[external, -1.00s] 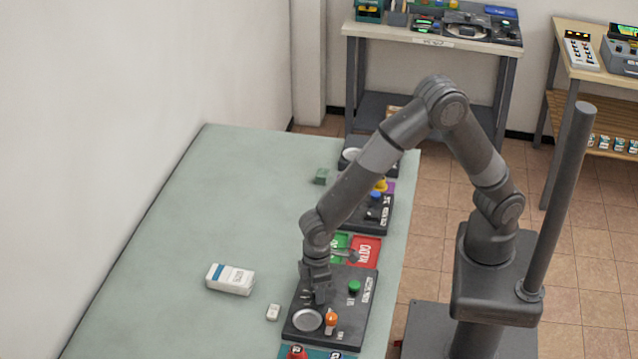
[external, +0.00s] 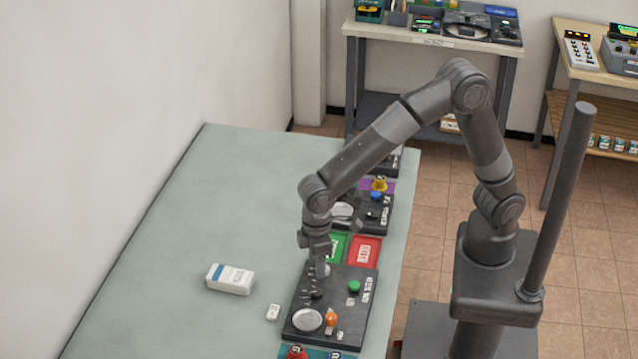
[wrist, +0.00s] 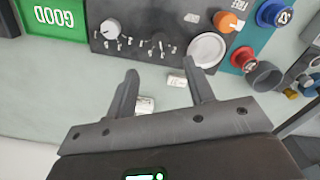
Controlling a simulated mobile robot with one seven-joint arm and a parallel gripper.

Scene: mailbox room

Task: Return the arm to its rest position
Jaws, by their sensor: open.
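My grey arm reaches from my column on the right over the pale green table (external: 190,260), its elbow raised high. My gripper (external: 319,268) points down above the back end of a dark control panel (external: 340,305), higher than the table. In the wrist view my gripper (wrist: 163,73) has its two fingers spread apart, with nothing held between them. The panel shows in the wrist view beyond the fingertips, with a dial (wrist: 110,29) and a round silver dish (wrist: 206,49).
A white box (external: 230,279) and a small white block (external: 273,312) lie left of the panel. Green (external: 338,247) and red (external: 365,252) trays lie behind it. Orange (external: 331,318) and green (external: 354,286) knobs stick up. The table's left side is mostly clear.

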